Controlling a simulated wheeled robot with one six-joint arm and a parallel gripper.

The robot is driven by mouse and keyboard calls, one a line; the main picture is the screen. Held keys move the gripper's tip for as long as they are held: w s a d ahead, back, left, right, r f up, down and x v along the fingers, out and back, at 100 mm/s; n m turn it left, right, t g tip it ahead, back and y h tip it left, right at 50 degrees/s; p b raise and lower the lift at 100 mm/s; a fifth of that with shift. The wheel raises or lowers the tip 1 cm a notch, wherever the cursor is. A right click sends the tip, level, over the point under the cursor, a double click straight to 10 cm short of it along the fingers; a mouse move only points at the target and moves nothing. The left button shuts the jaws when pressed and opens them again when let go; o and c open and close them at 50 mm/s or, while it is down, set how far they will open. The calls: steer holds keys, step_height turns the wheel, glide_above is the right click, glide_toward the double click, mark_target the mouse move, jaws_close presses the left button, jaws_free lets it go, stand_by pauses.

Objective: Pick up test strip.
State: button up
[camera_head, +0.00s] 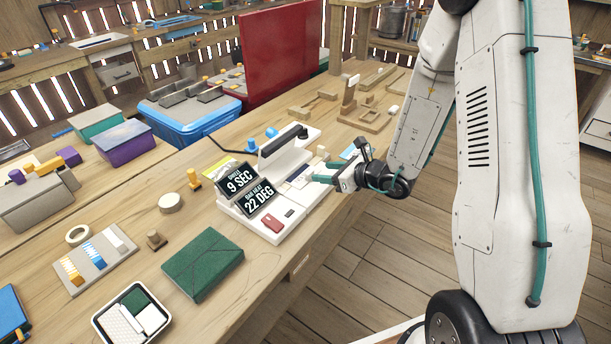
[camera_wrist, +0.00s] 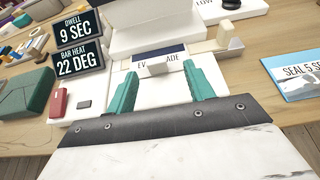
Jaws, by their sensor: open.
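My gripper (camera_head: 327,174) is open at the front right side of the white sealer-like machine (camera_head: 262,228). In the wrist view its two teal fingers (camera_wrist: 161,74) stand apart. A small pale block (camera_wrist: 154,67) shows between the fingertips, in front of a dark-edged label that it partly covers; only "EV" and "ADE" can be read. I cannot tell whether this block is the test strip, or whether a finger touches it. No other thing is plainly marked as the test strip. The displays read 9 SEC (camera_head: 238,180) and 22 DEG (camera_head: 257,197).
A red block (camera_wrist: 58,102) and a small grey piece (camera_wrist: 84,104) lie on the machine's base. A blue and white card (camera_wrist: 297,76) reading "SEAL 5 S" lies to the right. A green box (camera_head: 203,264) stands on the wooden bench (camera_head: 255,285) in front of the machine.

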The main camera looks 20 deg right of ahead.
mark_target(311, 172)
steer(key=x, duration=0.7)
steer(key=shift+s+a, duration=0.2)
steer(key=c, duration=1)
